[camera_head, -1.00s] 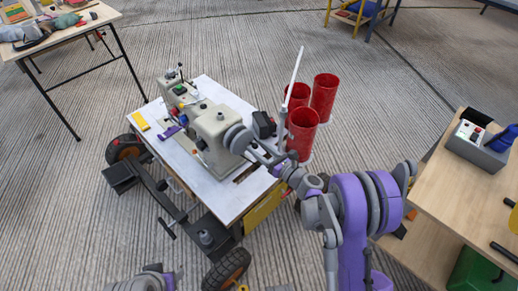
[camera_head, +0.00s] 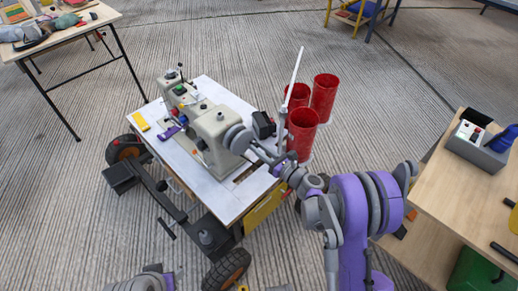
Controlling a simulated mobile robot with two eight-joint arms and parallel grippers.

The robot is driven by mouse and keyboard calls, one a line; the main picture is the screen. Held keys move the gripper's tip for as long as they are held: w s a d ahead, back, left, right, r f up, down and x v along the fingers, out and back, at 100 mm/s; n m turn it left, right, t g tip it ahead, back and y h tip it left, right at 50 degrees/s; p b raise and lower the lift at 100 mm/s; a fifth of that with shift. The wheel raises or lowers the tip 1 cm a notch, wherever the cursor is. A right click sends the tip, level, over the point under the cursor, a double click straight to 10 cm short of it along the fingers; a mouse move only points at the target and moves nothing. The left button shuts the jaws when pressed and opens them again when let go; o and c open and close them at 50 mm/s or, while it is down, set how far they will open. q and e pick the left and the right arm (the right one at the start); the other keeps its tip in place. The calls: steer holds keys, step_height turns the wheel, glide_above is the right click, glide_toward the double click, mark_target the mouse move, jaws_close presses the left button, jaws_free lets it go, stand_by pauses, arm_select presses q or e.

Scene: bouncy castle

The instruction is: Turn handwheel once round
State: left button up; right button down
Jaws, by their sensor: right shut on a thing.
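A beige sewing machine (camera_head: 215,130) stands on a white-topped wheeled cart (camera_head: 213,198). Its grey round handwheel (camera_head: 238,139) is on the end facing my right arm. My right gripper (camera_head: 250,144) reaches in from the right and is shut on the handwheel's rim side. The fingertips are small here, and their exact contact is hard to make out. My left arm shows only as a grey and purple piece at the bottom edge, and its gripper is out of view.
A wooden table (camera_head: 481,194) with a switch box (camera_head: 474,140) is at the right. Another table (camera_head: 62,40) is at the upper left.

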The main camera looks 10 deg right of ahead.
mark_target(243, 138)
steer(key=n, duration=0.2)
steer(key=r+n, duration=0.1)
steer(key=n, duration=0.1)
steer(key=r+n, duration=0.1)
steer(key=n, duration=0.1)
steer(key=shift+w+d+n, duration=0.1)
steer(key=shift+d+n, duration=0.05)
steer(key=shift+n, duration=0.15)
steer(key=n, duration=0.1)
steer(key=r+n+p, duration=0.1)
steer(key=n, duration=0.1)
steer(key=shift+n, duration=0.3)
steer(key=n, duration=0.3)
steer(key=shift+s+a+r+n, duration=0.25)
steer(key=shift+a+r+n, duration=0.05)
steer(key=shift+a+r, duration=0.1)
steer(key=n, duration=0.3)
steer(key=a+r+n+p, duration=0.1)
steer(key=n, duration=0.1)
steer(key=shift+s, duration=0.4)
steer(key=shift+s+a+n, duration=0.15)
steer(key=shift+a+n, duration=0.15)
steer(key=shift+n, duration=0.85)
steer(key=shift+s+a+n, duration=0.15)
steer(key=shift+a+n, duration=0.1)
steer(key=shift+n, duration=0.9)
steer(key=c, duration=0.7)
jaws_free()
